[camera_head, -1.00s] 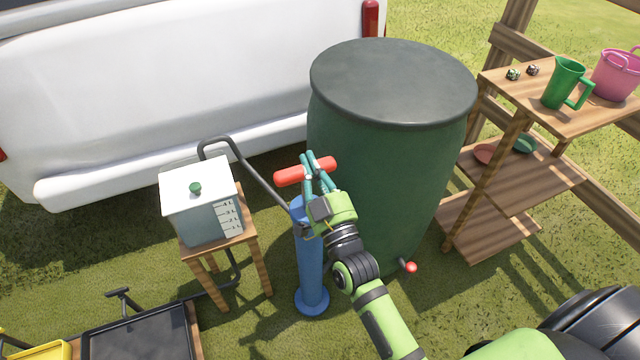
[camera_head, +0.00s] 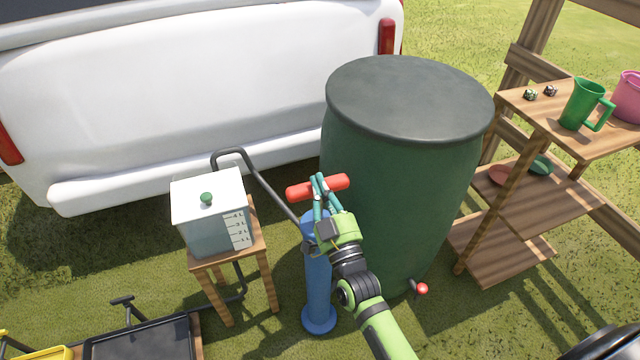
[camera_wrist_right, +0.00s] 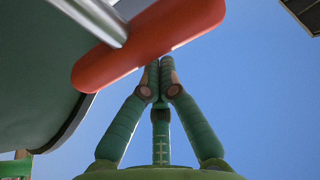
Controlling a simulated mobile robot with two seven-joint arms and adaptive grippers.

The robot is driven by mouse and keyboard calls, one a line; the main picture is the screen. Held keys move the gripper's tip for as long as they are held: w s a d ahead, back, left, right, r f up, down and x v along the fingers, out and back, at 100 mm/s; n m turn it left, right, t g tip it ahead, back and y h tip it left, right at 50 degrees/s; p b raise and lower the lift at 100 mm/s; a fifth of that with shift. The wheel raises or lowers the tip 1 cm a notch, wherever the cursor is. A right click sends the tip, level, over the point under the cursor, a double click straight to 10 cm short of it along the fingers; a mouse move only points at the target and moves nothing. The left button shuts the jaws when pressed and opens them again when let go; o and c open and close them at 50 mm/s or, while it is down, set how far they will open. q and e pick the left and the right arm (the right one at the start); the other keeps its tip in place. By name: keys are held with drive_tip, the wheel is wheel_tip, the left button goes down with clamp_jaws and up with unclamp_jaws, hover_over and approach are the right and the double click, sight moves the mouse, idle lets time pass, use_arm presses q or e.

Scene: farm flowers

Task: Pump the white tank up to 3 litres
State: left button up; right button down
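The white tank (camera_head: 207,198) with a green knob on its lid stands on a small wooden stool (camera_head: 262,247). Its front scale shows litre marks; I cannot read a liquid level. The blue pump (camera_head: 318,285) stands upright on the grass to its right. Its red crossbar handle (camera_head: 300,192) sits a short way above the pump body. My right gripper (camera_head: 320,180) has its teal fingers drawn together at the middle of the handle. My left gripper is not in view.
A large green barrel (camera_head: 400,190) stands close behind my right gripper. A dark hose (camera_head: 262,180) loops between tank and pump. A white vehicle (camera_head: 180,90) is behind. Wooden shelves (camera_head: 500,245) with a green jug (camera_head: 580,105) are on the right.

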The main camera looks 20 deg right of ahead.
wheel_tip(320, 180, down, 9)
drive_tip(key=b, duration=0.4)
drive_tip(key=shift+r+b, duration=0.2)
drive_tip(key=shift+b, duration=0.15)
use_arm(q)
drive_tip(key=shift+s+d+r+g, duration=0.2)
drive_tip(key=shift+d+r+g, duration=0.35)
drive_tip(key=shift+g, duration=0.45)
use_arm(e)
drive_tip(key=shift+f, duration=0.3)
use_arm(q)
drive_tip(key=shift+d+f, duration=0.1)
use_arm(e)
drive_tip(key=shift+r+p, duration=0.4)
drive_tip(key=shift+r, duration=0.15)
wheel_tip(320, 180, up, 4)
drive_tip(key=p, duration=0.3)
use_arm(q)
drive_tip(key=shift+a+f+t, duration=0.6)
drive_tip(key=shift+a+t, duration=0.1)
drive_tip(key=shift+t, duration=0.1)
use_arm(e)
drive_tip(key=v, duration=1)
drive_tip(key=shift+f, duration=0.1)
